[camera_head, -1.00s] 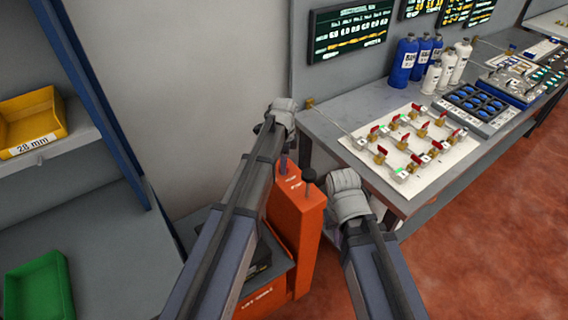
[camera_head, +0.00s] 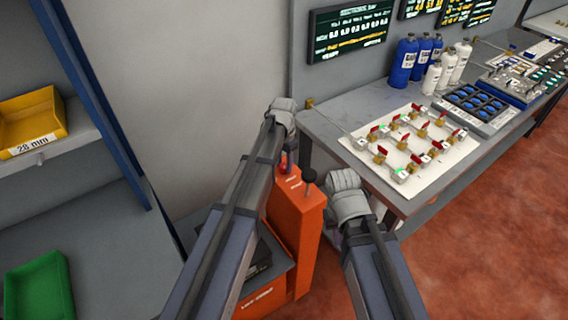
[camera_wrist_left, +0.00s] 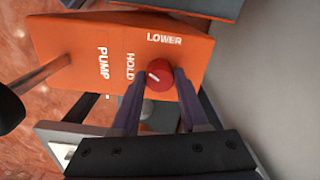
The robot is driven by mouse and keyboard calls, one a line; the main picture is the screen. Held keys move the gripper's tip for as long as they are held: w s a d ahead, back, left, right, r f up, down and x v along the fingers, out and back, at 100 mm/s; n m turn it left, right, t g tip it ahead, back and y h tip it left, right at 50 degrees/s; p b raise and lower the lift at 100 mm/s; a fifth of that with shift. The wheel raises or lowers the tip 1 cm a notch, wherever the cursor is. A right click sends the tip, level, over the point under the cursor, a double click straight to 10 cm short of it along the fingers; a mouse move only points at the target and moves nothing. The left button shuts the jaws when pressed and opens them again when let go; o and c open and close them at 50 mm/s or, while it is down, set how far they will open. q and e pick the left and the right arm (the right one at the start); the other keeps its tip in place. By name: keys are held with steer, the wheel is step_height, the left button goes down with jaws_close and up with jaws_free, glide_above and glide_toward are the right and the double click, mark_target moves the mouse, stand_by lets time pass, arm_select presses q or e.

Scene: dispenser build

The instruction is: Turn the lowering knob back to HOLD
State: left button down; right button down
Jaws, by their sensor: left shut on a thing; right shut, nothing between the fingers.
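The red lowering knob (camera_wrist_left: 158,77) sits on the orange housing (camera_wrist_left: 75,45) between the LOWER and HOLD labels in the left wrist view. A short pale mark on its face slants toward the HOLD side. My left gripper (camera_wrist_left: 160,86) is shut on the knob, one finger on each side. In the head view my left gripper (camera_head: 286,160) is over the back of the orange housing (camera_head: 296,215). My right gripper (camera_head: 345,212) is shut and empty beside the housing's right side, its fingertips mostly hidden by its own wrist.
A black-tipped pump lever (camera_head: 309,177) stands up from the housing between my arms. A grey workbench (camera_head: 330,128) with a valve panel (camera_head: 370,160) is to the right. Shelving with a yellow bin (camera_head: 30,118) and green bin (camera_head: 38,288) is on the left.

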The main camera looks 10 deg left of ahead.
mark_target(284, 165)
arm_select(q)
steer(key=n, duration=0.6)
steer(key=shift+n, duration=0.3)
stand_by(0.5)
steer(key=shift+c, duration=2.1)
jaws_free()
step_height(284, 165, up, 8)
steer(key=p, duration=0.8)
steer(key=shift+f, duration=0.1)
steer(key=shift+f, duration=0.1)
